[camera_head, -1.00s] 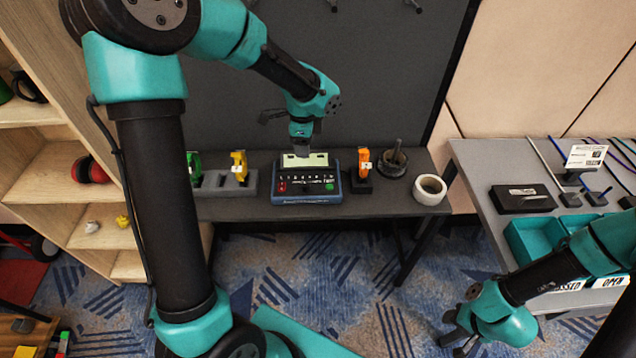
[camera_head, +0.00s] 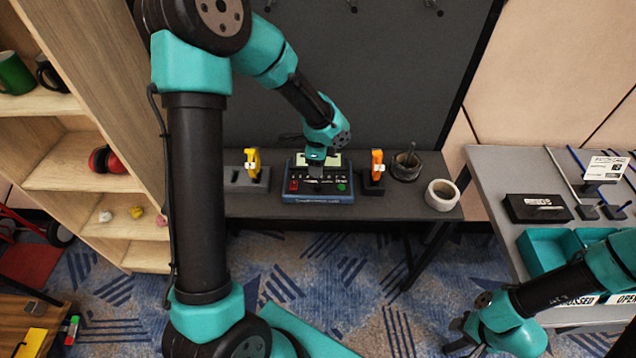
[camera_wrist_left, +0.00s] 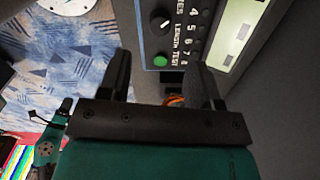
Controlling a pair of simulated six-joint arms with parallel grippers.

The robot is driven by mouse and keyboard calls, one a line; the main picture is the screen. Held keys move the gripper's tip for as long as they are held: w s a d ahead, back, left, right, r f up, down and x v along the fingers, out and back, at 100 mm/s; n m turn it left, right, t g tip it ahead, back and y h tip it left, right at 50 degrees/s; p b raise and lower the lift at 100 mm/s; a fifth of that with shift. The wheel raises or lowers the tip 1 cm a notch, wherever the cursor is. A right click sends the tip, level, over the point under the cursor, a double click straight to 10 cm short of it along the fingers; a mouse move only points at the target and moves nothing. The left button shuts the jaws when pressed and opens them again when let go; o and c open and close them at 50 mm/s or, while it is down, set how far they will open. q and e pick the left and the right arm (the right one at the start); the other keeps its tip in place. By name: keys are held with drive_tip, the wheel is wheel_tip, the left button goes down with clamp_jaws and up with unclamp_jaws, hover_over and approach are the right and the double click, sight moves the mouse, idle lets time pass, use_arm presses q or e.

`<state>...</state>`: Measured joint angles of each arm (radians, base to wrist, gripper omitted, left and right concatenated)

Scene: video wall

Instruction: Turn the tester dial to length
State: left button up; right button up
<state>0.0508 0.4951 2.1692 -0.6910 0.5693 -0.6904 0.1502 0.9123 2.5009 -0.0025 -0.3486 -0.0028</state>
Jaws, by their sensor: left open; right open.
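The tester (camera_head: 318,197) is a dark blue box with a pale display at its back, a row of labels, a red button and a green button. It stands on the grey bench under the back panel. In the left wrist view its black dial (camera_wrist_left: 160,20) has a white mark, with the LENGTH and TEST labels and a green button (camera_wrist_left: 160,60) nearby. My left gripper (camera_wrist_left: 160,80) is open and empty, its fingers beside the tester's panel and apart from the dial. In the head view it hides part of the panel. My right gripper (camera_head: 462,338) is open, low at the right.
A yellow tool (camera_head: 253,163) in a grey holder stands left of the tester. An orange tool (camera_head: 377,163), a dark round pot (camera_head: 406,167) and a white tape roll (camera_head: 441,195) stand right of it. A second table (camera_head: 483,165) with teal bins is at the right.

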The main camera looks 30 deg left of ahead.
sight(318, 183)
use_arm(q)
wheel_tip(318, 183, down, 9)
drive_tip(key=shift+f, duration=0.15)
idle(0.4)
drive_tip(key=c, duration=0.9)
